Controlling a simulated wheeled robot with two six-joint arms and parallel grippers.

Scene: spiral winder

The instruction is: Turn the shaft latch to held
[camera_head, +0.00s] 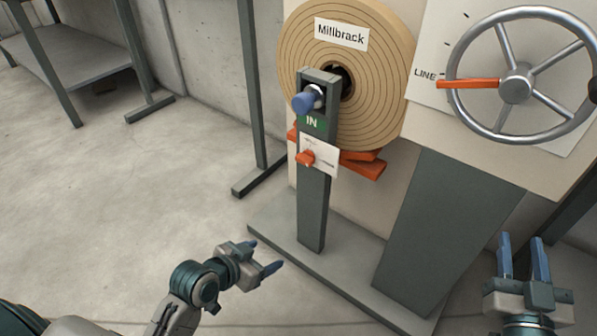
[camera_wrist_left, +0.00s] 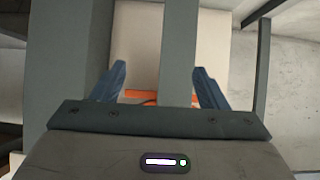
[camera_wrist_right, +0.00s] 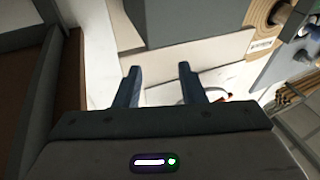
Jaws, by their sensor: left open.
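The shaft latch is a small orange knob (camera_head: 306,157) on a white plate (camera_head: 325,160) with fine markings too small to read. The plate sits on a dark upright post (camera_head: 313,215), below a green "IN" sign (camera_head: 312,122) and a blue-ended shaft (camera_head: 304,102). My left gripper (camera_head: 266,254) is open and empty, low and left of the post, apart from the latch. In the left wrist view, a grey upright lies beyond its fingers (camera_wrist_left: 159,70). My right gripper (camera_head: 521,240) is open and empty at lower right, below the handwheel panel.
A large tan roll (camera_head: 385,70) labelled "Millbrack" is behind the post, with orange blocks (camera_head: 365,165) under it. A metal handwheel (camera_head: 470,110) with an orange pointer at "LINE" is at upper right. A grey base plate (camera_head: 350,280) runs under the post. Open floor (camera_head: 130,190) lies left.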

